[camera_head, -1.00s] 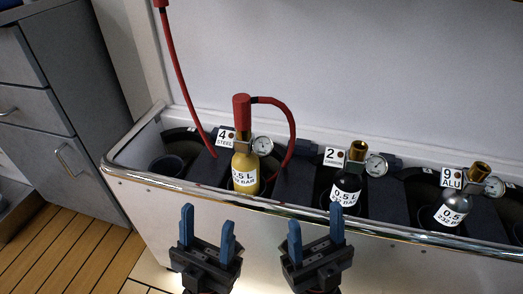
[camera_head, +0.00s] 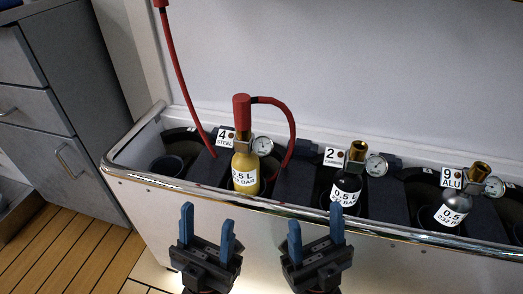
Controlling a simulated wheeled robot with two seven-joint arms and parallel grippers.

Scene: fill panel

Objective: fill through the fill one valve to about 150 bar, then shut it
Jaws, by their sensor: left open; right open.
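A yellow cylinder (camera_head: 245,172) labelled 0.5 L stands upright in the trough beside the tag "4 STEEL" (camera_head: 226,137). A red connector (camera_head: 242,112) sits on its top, with a red hose (camera_head: 289,128) looping from it. A small round gauge (camera_head: 262,146) is beside its neck; its reading is too small to tell. No valve marked fill one is in view. My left gripper (camera_head: 207,238) is open and empty, in front of the trough's front rail. My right gripper (camera_head: 315,236) is also open and empty, to its right. Neither touches a cylinder.
A black cylinder (camera_head: 346,192) tagged 2 carbon and a grey cylinder (camera_head: 454,210) tagged 9 alu stand further right, each with a brass top and gauge. A chrome rail (camera_head: 270,207) edges the trough. A grey drawer cabinet (camera_head: 62,110) stands left.

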